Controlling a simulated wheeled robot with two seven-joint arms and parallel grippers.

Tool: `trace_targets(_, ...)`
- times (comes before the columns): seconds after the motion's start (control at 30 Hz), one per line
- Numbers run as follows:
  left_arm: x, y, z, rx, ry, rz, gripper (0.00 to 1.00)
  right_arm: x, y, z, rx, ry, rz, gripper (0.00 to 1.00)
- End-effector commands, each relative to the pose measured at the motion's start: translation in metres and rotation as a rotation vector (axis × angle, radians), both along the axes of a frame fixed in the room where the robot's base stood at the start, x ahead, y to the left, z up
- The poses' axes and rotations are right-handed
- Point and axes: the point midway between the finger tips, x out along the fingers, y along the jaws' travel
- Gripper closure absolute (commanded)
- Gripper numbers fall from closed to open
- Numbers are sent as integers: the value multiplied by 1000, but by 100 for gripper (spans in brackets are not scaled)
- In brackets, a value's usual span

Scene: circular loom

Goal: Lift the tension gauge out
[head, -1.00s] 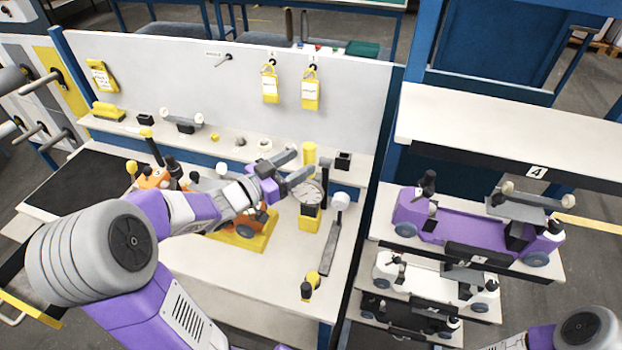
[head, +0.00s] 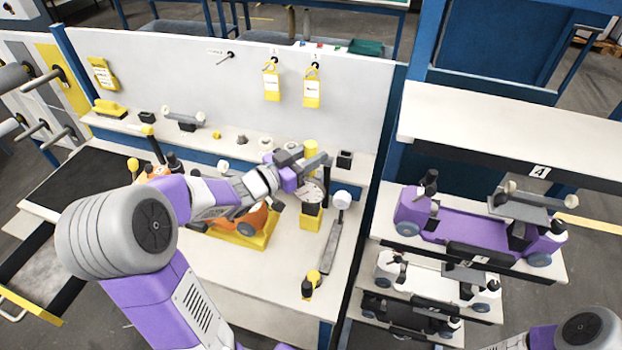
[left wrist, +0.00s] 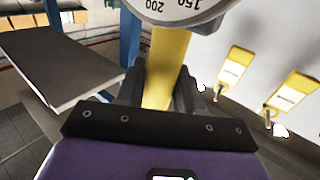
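The tension gauge (head: 311,191) has a round white dial and stands in a yellow holder (head: 310,221) on the workbench. My left gripper (head: 316,163) is just above and behind the dial, its two grey fingers spread apart. In the left wrist view the lower part of the dial (left wrist: 180,8) fills the top edge. A yellow upright part (left wrist: 164,72) shows between the dark fingers (left wrist: 160,88); I cannot tell whether they touch it. My right gripper is out of view; only part of that arm shows at the lower right.
A grey bar with a white knob (head: 342,200) is right of the gauge. An orange device (head: 245,222) on a yellow base is left.

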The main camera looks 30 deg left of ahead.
Motion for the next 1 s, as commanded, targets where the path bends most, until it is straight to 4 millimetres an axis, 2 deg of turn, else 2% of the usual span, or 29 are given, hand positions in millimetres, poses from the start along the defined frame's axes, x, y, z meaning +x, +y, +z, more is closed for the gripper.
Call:
trace_targets(0.03,0,0,0,0,0,0,88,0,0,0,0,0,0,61)
trace_targets(0.1,0,0,0,0,0,0,99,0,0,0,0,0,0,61)
trace_targets(0.13,0,0,0,0,0,0,100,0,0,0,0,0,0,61)
trace_targets(0.53,0,0,2,0,-3,0,100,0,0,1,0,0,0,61)
trace_targets(1.0,0,0,14,0,-3,0,100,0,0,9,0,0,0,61)
